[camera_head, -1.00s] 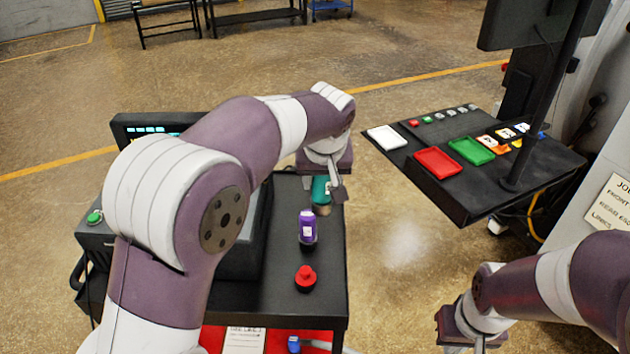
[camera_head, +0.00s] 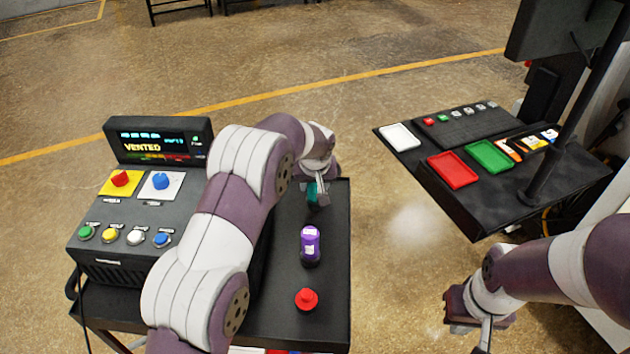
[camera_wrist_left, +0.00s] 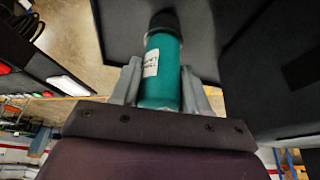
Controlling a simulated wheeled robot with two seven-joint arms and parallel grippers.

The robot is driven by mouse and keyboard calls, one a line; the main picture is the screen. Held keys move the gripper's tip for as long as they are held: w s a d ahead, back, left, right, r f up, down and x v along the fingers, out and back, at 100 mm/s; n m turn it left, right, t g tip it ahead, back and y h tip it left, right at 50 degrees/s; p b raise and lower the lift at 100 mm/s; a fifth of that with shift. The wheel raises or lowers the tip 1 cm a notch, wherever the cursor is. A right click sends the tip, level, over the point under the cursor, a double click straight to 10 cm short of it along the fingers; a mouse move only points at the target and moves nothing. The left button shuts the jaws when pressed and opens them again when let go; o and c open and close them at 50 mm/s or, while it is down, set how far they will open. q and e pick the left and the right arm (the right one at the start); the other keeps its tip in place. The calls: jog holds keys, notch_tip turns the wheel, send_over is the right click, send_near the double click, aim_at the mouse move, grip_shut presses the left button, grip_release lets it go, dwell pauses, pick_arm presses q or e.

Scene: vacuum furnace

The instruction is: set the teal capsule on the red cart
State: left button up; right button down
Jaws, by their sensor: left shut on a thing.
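The teal capsule (camera_head: 314,196) shows partly below my left gripper (camera_head: 319,184), at the far right part of a black cart top (camera_head: 280,318). In the left wrist view the teal capsule (camera_wrist_left: 163,75) has a white label and a dark end, and sits between the two fingers of my left gripper (camera_wrist_left: 160,88), which is shut on it. I cannot tell whether its dark end touches the black surface. Bits of red show below the cart top's front edge. My right gripper (camera_head: 482,328) hangs at the lower right, its fingers partly hidden.
A purple capsule (camera_head: 311,246) and a red-topped piece (camera_head: 306,300) stand nearer on the cart top. A control console (camera_head: 140,225) with buttons fills its left. A black side table (camera_head: 470,215) with white, red and green trays stands right. Open floor lies between.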

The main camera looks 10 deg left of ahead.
pick_arm(q)
jog(key=shift+s+f, duration=0.2)
jog(key=shift+f, duration=0.15)
jog(key=shift+s+f, duration=0.1)
jog(key=shift+f, duration=0.25)
pick_arm(e)
jog(key=shift+s+r, duration=0.25)
jog(key=shift+r, duration=0.25)
pick_arm(q)
jog(key=o, duration=1.3)
jog(key=shift+w+f, duration=0.1)
jog(key=shift+w, duration=0.1)
jog(key=shift+c, duration=0.2)
jog(key=shift+s, duration=0.15)
jog(key=shift+r, duration=0.3)
jog(key=b+v, duration=0.3)
jog(key=v, duration=0.8)
jog(key=shift+s+r, duration=0.2)
jog(key=shift+r, duration=0.05)
pick_arm(e)
notch_tip(320, 180, down, 3)
jog(key=shift+f, duration=0.15)
